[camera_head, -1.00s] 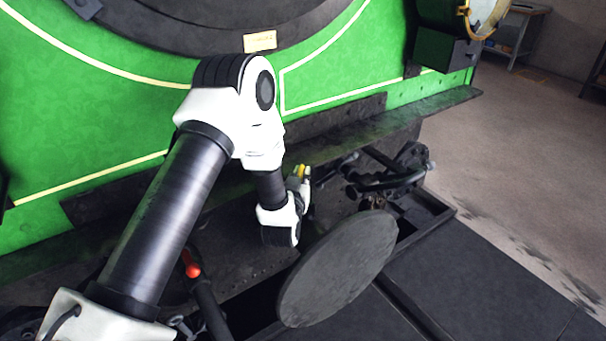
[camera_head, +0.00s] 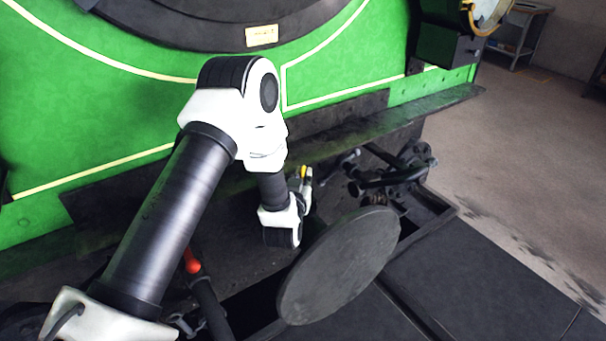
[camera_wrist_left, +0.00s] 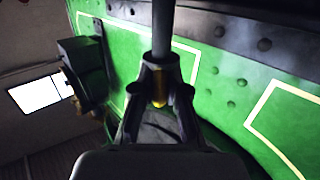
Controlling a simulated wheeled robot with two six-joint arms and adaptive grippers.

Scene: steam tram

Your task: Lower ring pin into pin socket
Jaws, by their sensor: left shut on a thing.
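My left gripper (camera_head: 307,180) is in front of the dark beam below the green front. In the left wrist view its two fingers (camera_wrist_left: 161,82) are shut on a yellow, brass-coloured part (camera_wrist_left: 159,92), which I take to be the ring pin; a bit of yellow (camera_head: 302,172) also shows at the fingers in the head view. A grey rod (camera_wrist_left: 163,28) runs on from it past the fingertips. The ring and the pin's lower end cannot be made out. I cannot pick out the pin socket; dark coupling parts (camera_head: 392,180) are to the right of the gripper. My right gripper is not in view.
A large grey round buffer plate (camera_head: 340,265) stands just below and right of the gripper. A dark beam ledge (camera_head: 435,108) runs behind it. A red-knobbed lever (camera_head: 193,267) is at lower left. Open floor (camera_head: 530,170) lies at the right.

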